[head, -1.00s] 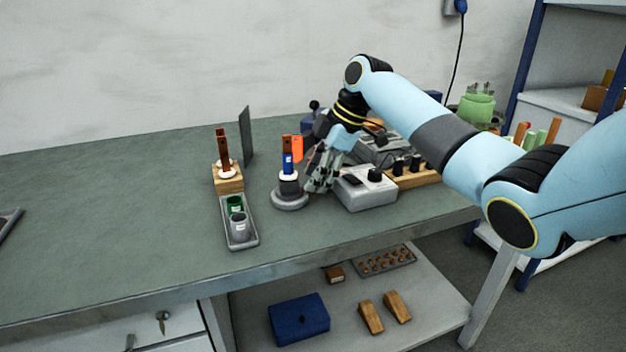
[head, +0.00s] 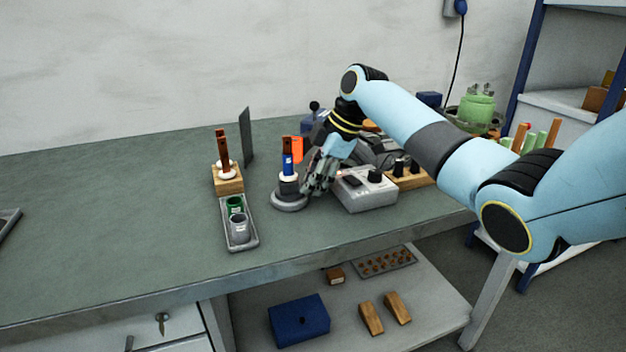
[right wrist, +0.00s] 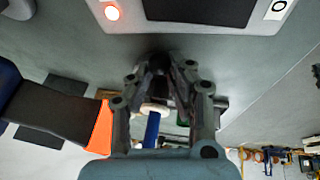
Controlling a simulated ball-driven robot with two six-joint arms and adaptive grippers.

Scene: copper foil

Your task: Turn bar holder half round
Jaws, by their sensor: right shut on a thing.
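The bar holder (head: 289,203) is a round grey stand on the bench. A bar with a blue lower part (head: 288,164) and brown top stands upright in it through a white collar, with an orange flag (head: 297,149) beside it. My right gripper (head: 311,188) is at the holder's right side. In the right wrist view its fingers (right wrist: 161,68) close around a small dark part, apparently the holder's grip; most of it is hidden by the fingers. The blue bar part (right wrist: 152,130), white collar and orange flag (right wrist: 101,128) show behind them. My left gripper is not in view.
A grey control box (head: 366,190) with a lit lamp stands close right of the gripper. To the left are a wooden block (head: 228,186) with brown bars and a tray (head: 243,242) with green and grey cups. An upright dark plate (head: 246,136) stands behind.

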